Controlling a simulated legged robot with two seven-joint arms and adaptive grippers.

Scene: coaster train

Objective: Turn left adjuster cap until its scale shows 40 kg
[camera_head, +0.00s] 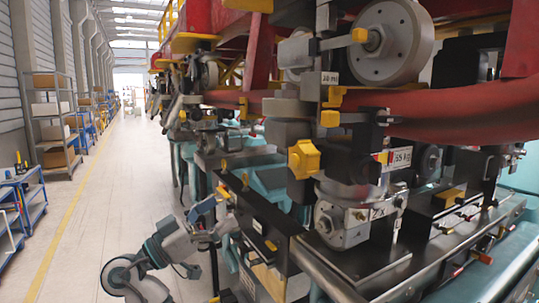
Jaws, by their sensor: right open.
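A yellow faceted knob (303,160), which looks like the adjuster cap, sticks out to the left of the train's wheel assembly. A white label (400,157) to its right seems to read 55 kg, but the print is small. I cannot tell whether this is the scale for that cap.
A black bench (268,222) with metal rails lies below. The aisle floor (120,185) on the left is open, with shelves (52,118) along the wall.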

